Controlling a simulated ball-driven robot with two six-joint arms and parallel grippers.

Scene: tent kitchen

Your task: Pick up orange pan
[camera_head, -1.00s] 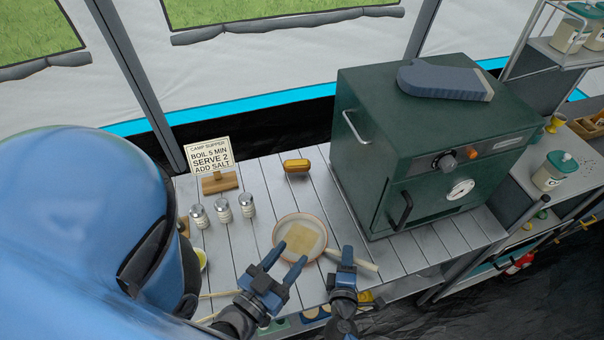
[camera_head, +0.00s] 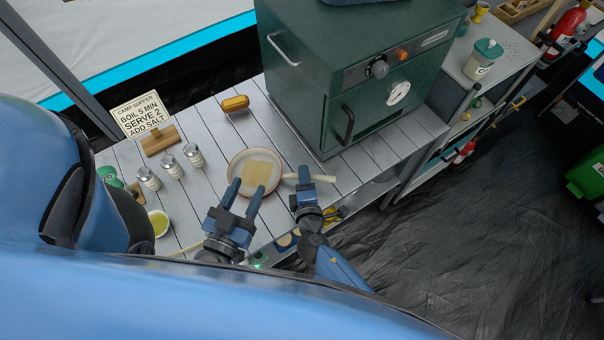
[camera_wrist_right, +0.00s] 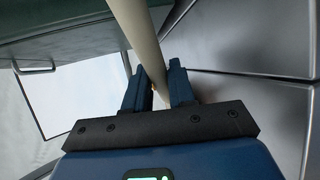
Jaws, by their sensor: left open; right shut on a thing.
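The round shallow pan (camera_head: 236,161) has an orange-brown rim and a pale inside, with a square tan piece (camera_head: 260,166) in it. It rests on the slatted table. Its cream handle (camera_head: 325,179) points right and also shows in the right wrist view (camera_wrist_right: 139,35). My right gripper (camera_head: 303,177) is shut on the handle, which runs between its two fingers in the right wrist view (camera_wrist_right: 156,80). My left gripper (camera_head: 246,190) is open and empty at the pan's near edge; whether it touches the rim I cannot tell.
A green oven (camera_head: 350,75) stands close behind the pan. Several shakers (camera_head: 171,166), a sign (camera_head: 143,115) and a yellow lidded dish (camera_head: 235,104) are on the left and back of the table. A green-yellow bowl (camera_head: 159,222) sits at the near left.

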